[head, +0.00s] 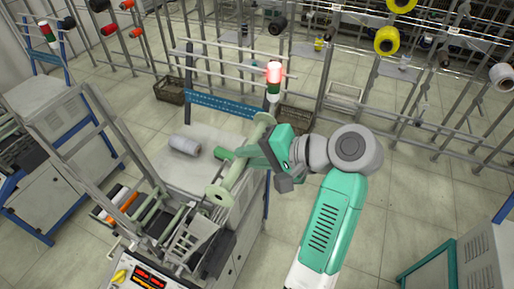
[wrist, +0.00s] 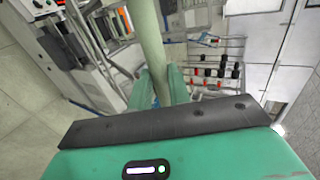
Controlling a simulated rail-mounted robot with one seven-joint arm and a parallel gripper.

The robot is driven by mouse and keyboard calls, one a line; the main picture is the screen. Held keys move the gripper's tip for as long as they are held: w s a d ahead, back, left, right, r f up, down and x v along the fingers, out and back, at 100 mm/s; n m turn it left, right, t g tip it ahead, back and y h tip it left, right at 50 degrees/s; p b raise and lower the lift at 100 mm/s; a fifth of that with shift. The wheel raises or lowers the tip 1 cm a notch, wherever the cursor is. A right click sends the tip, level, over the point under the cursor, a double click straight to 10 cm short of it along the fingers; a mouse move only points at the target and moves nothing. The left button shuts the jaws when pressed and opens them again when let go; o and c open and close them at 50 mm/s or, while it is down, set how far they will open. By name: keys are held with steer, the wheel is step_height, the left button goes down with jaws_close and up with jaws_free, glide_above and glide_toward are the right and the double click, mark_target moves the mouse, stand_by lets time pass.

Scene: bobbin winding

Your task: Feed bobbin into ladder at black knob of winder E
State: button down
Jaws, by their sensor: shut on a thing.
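My gripper (head: 243,160) is shut on a pale green bobbin (head: 221,191), around the middle of its tube. The bobbin is tilted in the air above the winder's grey top (head: 168,178), with a flange at each end. In the wrist view the bobbin's tube (wrist: 147,35) runs up between my gripper's green fingers (wrist: 160,88). The winder below has slanted grey ladder rails (head: 117,135) on the left and a slotted grey guide (head: 190,240) at the front. A panel with red digits (head: 152,278) is at the bottom edge. I cannot make out the black knob or a letter.
A grey spool (head: 185,145) lies on the winder's top. A red, white and green signal lamp (head: 273,80) stands close behind the bobbin. Another cabinet (head: 480,255) is at the lower right. Creel frames with spools (head: 387,40) fill the back; open floor lies between.

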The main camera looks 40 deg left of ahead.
steer(key=f, duration=0.1)
steer(key=a+f, duration=0.1)
steer(key=f, duration=0.1)
steer(key=shift+s+a, duration=0.1)
steer(key=shift+a, duration=0.1)
steer(key=shift+s, duration=0.1)
steer(key=shift+f, duration=0.1)
steer(key=shift+s+a+f+b, duration=0.15)
steer(key=shift+a+f, duration=0.25)
steer(key=shift+f, duration=0.5)
steer(key=shift+a+f+b, duration=0.2)
steer(key=shift+a+f, duration=0.15)
steer(key=shift+f, duration=0.5)
steer(key=shift+s+a+f+b, duration=0.15)
steer(key=shift+a+f, duration=0.25)
steer(key=shift+f, duration=0.5)
steer(key=shift+w+f, duration=0.1)
steer(key=shift+f, duration=0.05)
steer(key=f, duration=0.1)
steer(key=a+f+b, duration=0.1)
steer(key=f, duration=0.1)
steer(key=a+f, duration=0.1)
steer(key=f, duration=0.1)
steer(key=shift+s+a+f+b, duration=0.1)
steer(key=shift+s+a+b, duration=0.15)
steer(key=shift+b, duration=0.1)
